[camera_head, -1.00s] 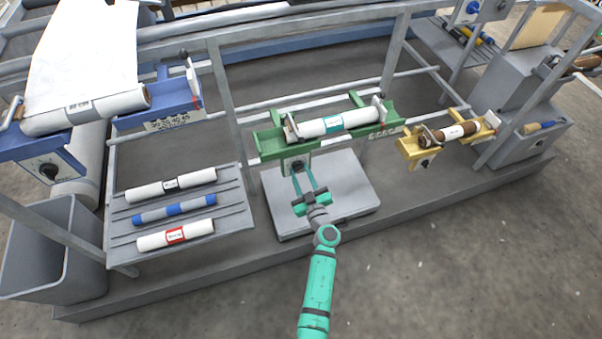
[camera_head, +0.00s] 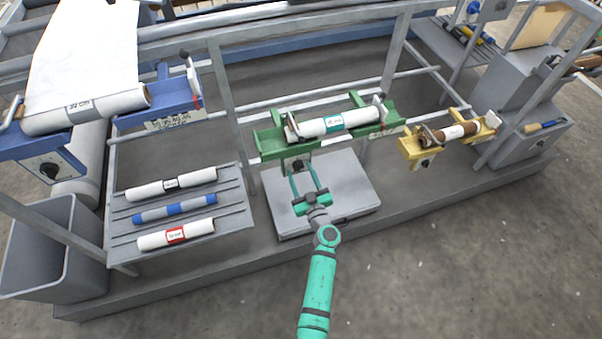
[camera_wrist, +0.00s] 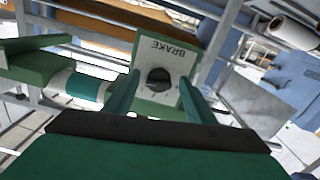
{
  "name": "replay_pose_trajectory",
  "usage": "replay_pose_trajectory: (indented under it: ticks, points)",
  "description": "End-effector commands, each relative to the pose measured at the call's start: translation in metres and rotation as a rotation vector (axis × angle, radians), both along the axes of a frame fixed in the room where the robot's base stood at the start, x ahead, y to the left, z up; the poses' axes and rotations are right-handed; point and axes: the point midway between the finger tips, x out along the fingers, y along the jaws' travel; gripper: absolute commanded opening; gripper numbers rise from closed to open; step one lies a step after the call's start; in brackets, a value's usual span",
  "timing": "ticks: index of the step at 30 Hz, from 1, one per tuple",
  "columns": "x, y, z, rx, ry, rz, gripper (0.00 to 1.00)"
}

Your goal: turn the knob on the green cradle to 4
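The green cradle (camera_head: 268,146) holds a white roll (camera_head: 338,123) with a teal label, at the middle of the head view. Below its left end is a light plate, seen in the wrist view as the plate marked BRAKE (camera_wrist: 172,52), upside down there. The round dark knob (camera_wrist: 159,77) sits on this plate; its scale figures are too small to read. My gripper (camera_head: 302,171) is open and empty in front of the plate. In the wrist view its fingers stand apart, one on each side of the knob, with no visible contact.
A yellow cradle (camera_head: 409,149) with a brown roll is at right. A blue cradle (camera_head: 50,166) with its own knob is at left. A rack (camera_head: 236,218) with spare rolls and a grey bin (camera_head: 30,265) stand at left. A grey block (camera_head: 352,185) lies under the green cradle.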

Motion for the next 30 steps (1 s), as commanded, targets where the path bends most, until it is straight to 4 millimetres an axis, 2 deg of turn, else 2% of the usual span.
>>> replay_pose_trajectory:
  ticks: [6,10,22,30]
  points:
    - [-0.001,-0.001,0.001,-0.001,-0.001,-0.001,0.50]
    - [-0.010,-0.004,0.000,-0.001,-0.001,-0.002,0.50]
    - [-0.078,-0.025,0.000,-0.001,0.000,-0.001,0.50]
    - [-0.101,-0.033,0.001,-0.001,-0.001,0.000,0.50]
